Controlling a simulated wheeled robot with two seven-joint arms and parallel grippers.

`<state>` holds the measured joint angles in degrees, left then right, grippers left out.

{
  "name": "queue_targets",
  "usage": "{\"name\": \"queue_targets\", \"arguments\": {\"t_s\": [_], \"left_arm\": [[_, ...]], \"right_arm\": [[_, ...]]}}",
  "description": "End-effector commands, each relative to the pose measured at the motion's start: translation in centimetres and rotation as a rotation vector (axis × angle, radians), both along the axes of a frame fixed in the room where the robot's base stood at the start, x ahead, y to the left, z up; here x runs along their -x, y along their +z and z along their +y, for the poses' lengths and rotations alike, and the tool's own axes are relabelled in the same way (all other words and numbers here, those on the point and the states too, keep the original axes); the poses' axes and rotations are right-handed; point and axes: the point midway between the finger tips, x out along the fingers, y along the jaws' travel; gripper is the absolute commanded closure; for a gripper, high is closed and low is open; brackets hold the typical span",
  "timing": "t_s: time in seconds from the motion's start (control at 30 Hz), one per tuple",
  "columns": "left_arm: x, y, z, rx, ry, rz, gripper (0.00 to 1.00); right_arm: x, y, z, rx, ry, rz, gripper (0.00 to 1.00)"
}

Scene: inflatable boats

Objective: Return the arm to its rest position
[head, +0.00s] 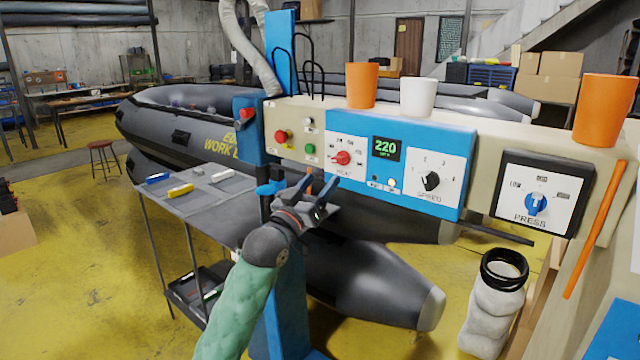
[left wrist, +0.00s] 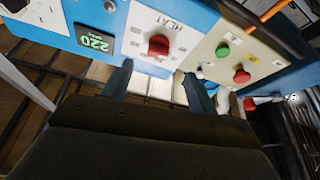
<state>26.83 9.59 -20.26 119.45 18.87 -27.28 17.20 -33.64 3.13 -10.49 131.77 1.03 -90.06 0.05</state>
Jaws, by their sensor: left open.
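My left arm, in a green sleeve, comes up from the bottom of the head view. Its gripper (head: 318,192) is open and empty in front of the machine's control panel, just below the red heat knob (head: 342,158). In the left wrist view the two fingers of the gripper (left wrist: 158,85) stand apart, pointing at the panel. The heat knob (left wrist: 158,45) shows beyond them, apart from the fingers. The green display (head: 386,148) reads 220. My right gripper is in neither view.
Panels with a speed knob (head: 430,181) and a blue press knob (head: 536,204) lie to the right. Cups stand on top, including a white one (head: 418,97). A grey table (head: 205,205) stands left of the arm. A grey inflatable boat (head: 180,125) lies behind. Yellow floor is open at left.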

Motion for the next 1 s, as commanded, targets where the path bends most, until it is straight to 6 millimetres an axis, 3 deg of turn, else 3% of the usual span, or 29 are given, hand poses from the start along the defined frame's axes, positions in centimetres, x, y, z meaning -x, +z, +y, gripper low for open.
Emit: {"name": "queue_targets", "arguments": {"t_s": [0.13,0.33,0.67,0.77,1.0], "left_arm": [[-0.4,-1.0,-0.1,-0.059,0.02,0.029,0.41],[-1.2,-4.6,0.3,-0.258,0.091,0.167,0.41],[-0.3,-8.3,3.3,-0.497,0.205,0.358,0.41],[0.6,-10.5,4.5,-0.55,0.23,0.432,0.41],[4.0,-18.2,7.1,-0.653,0.262,0.638,0.41]], "right_arm": [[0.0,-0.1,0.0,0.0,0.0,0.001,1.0],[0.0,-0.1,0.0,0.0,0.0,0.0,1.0],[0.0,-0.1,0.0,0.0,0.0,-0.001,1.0],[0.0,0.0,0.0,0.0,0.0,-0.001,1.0],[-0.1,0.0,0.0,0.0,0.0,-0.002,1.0]]}}
